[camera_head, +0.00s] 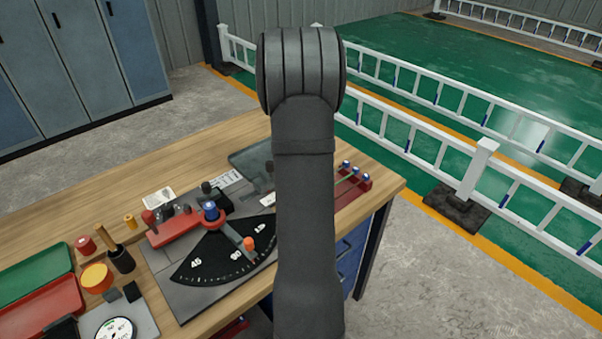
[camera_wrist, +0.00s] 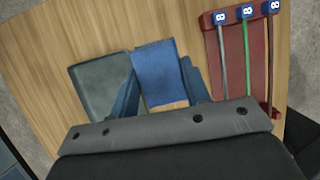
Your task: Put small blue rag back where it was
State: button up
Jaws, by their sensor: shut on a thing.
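The small blue rag (camera_wrist: 153,62) shows in the wrist view as a flat blue strip between the two blue fingers of my gripper (camera_wrist: 160,80). My gripper is shut on it, with a finger at each side. The rag's far end sticks out past the fingertips, and its near end stops short of the palm. Bare wood shows just below it. I cannot tell whether the rag touches the table. In the head view my arm hides the gripper and the rag.
A grey-green tray (camera_wrist: 88,84) lies just left of the rag, and a red rack (camera_wrist: 211,60) holding rods stands to the right. The wooden table (camera_head: 218,136) also carries a bending plate with an angle scale (camera_head: 215,262), a red tray (camera_head: 40,308) and a green tray (camera_head: 30,272).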

jog(key=s+d, duration=0.7)
jog(key=s, duration=0.2)
jog(key=w+a+f, duration=0.1)
jog(key=a+f, duration=0.1)
jog(key=a, duration=0.1)
jog(key=w+a+f, duration=0.2)
jog(key=a, duration=0.2)
jog(key=w+a+f, duration=0.1)
jog(key=a+f, duration=0.1)
jog(key=a, duration=0.1)
jog(key=shift+w+a+f, duration=0.15)
jog(key=shift+w+f, duration=0.1)
jog(key=shift+w, duration=0.1)
jog(key=shift+f, duration=2.05)
jog(key=shift+f, duration=0.2)
jog(key=o, duration=1)
jog(key=shift+c, duration=0.2)
jog(key=shift+r, duration=0.15)
